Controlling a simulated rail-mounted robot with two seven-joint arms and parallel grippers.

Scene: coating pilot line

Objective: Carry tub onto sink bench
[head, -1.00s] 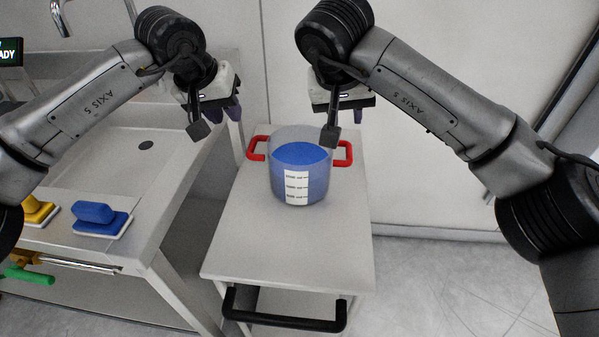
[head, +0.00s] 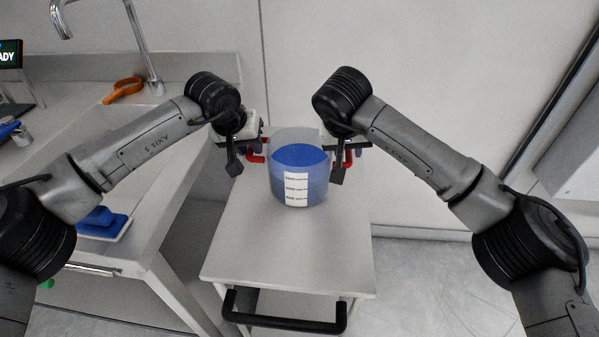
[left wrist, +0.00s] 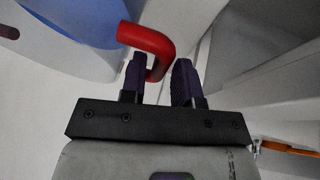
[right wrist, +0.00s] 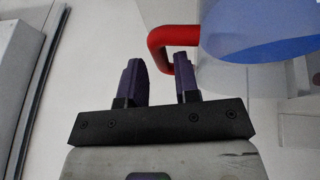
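The tub (head: 300,170) is clear, with blue contents, a white scale label and two red side handles. It stands upright on the trolley top. My left gripper (head: 254,147) is open at the left handle (head: 255,157); the left wrist view shows that red handle (left wrist: 150,42) reaching between the fingertips. My right gripper (head: 345,147) is open at the right handle (head: 348,159); the right wrist view shows that handle (right wrist: 160,42) at the fingertips, partly behind one finger. Neither gripper is closed on a handle. The sink bench (head: 150,200) stands to the left.
The trolley (head: 285,250) has a bare top in front of the tub and a black push bar (head: 285,322). A tall tap (head: 145,50) and an orange item (head: 123,88) are at the bench's back.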

